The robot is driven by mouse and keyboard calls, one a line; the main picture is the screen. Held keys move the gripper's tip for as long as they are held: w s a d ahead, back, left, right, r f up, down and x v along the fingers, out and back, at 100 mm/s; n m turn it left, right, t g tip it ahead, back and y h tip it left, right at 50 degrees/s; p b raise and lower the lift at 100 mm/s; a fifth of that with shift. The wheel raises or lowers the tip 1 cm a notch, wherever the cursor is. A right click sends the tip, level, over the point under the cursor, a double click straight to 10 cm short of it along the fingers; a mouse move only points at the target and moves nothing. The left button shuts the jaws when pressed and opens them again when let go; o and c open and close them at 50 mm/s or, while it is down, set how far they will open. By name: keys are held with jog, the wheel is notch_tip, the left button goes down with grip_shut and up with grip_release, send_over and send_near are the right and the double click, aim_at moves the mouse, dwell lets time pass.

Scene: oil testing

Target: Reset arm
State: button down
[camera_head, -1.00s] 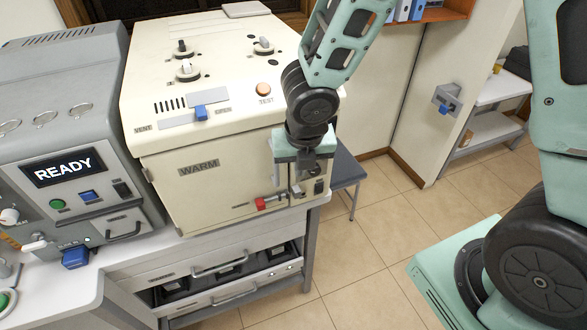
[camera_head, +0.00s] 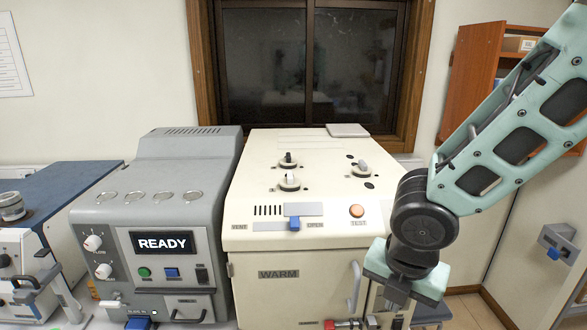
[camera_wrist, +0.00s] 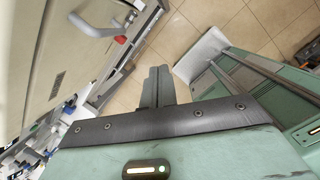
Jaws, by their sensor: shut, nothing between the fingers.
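My gripper (camera_head: 396,298) hangs in front of the right front of the cream machine in the head view, with its fingers near the lower edge of the picture. In the wrist view the two fingers of my gripper (camera_wrist: 157,86) lie side by side, shut and empty, over the tiled floor. The cream machine (camera_head: 262,225) has a "WARM" label on its front and knobs on top. A red-ended handle (camera_head: 330,324) shows low on its front. It is also at the upper left in the wrist view (camera_wrist: 121,39), apart from the fingers.
A grey machine (camera_head: 205,215) with a "READY" display stands left of the cream one. A blue-topped device (camera_head: 75,195) is at the far left. A window (camera_head: 310,65) is behind. Tiled floor (camera_wrist: 205,25) lies open beyond the fingers.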

jog(key=s+a+f+m+g+b, duration=0.1)
jog(key=s+f+m+b, duration=0.4)
jog(key=m, duration=0.5)
jog(key=s+a+f+m+g+y+b, duration=0.1)
jog(key=s+a+f+m+b, duration=0.2)
jog(key=s+f+m+b, duration=0.2)
jog(key=s+m+b, duration=0.3)
jog(key=s+m, duration=0.1)
jog(key=m, duration=0.2)
jog(key=shift+s+a+f, duration=0.2)
jog(key=shift+f, duration=0.15)
